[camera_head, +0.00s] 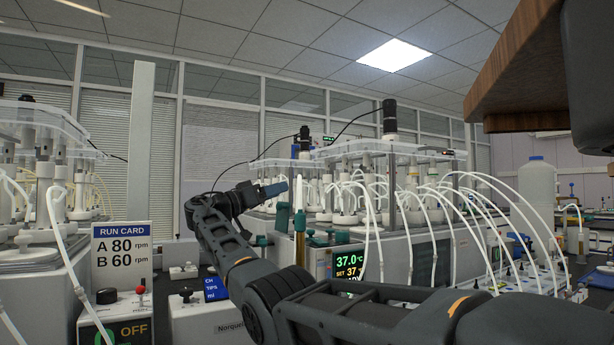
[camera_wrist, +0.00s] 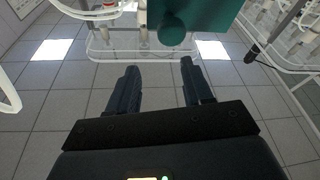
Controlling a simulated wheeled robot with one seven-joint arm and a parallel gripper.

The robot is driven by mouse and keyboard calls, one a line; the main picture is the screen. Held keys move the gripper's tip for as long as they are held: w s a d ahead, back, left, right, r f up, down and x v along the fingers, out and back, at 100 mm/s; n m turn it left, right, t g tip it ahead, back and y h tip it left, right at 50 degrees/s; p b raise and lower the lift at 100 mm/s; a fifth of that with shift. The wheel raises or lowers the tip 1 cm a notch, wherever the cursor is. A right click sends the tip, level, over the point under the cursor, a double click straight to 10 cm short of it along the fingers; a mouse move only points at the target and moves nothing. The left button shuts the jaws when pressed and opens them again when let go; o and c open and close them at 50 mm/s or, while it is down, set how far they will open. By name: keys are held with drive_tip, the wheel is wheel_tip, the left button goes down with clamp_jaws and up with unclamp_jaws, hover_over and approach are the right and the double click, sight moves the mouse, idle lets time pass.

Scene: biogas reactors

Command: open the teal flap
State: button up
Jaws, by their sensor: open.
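The teal flap (camera_wrist: 215,14) shows at the top edge of the wrist view, cut off by the frame, with a round teal knob (camera_wrist: 171,29) on it. My gripper (camera_wrist: 160,68) is open and empty. Its two dark fingers are wide apart, and the knob lies beyond their tips, apart from them. In the head view my gripper (camera_head: 283,187) reaches in from the left, level, just above several teal parts (camera_head: 282,217) in front of the reactors. I cannot tell which of these is the flap, nor how far it stands open.
A water bath with a 37.0 display (camera_head: 348,264) stands behind my arm. White tubes (camera_head: 370,215) arch over the bench from the reactor rack (camera_head: 375,150). At left are a run card (camera_head: 122,250) and a control box (camera_head: 118,325). A wooden shelf (camera_head: 515,60) overhangs at upper right.

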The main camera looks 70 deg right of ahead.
drive_tip(key=s+d+r, duration=0.4)
drive_tip(key=s+r, duration=0.2)
drive_tip(key=s, duration=0.3)
drive_tip(key=shift+s+d, duration=0.2)
drive_tip(key=shift+s, duration=0.05)
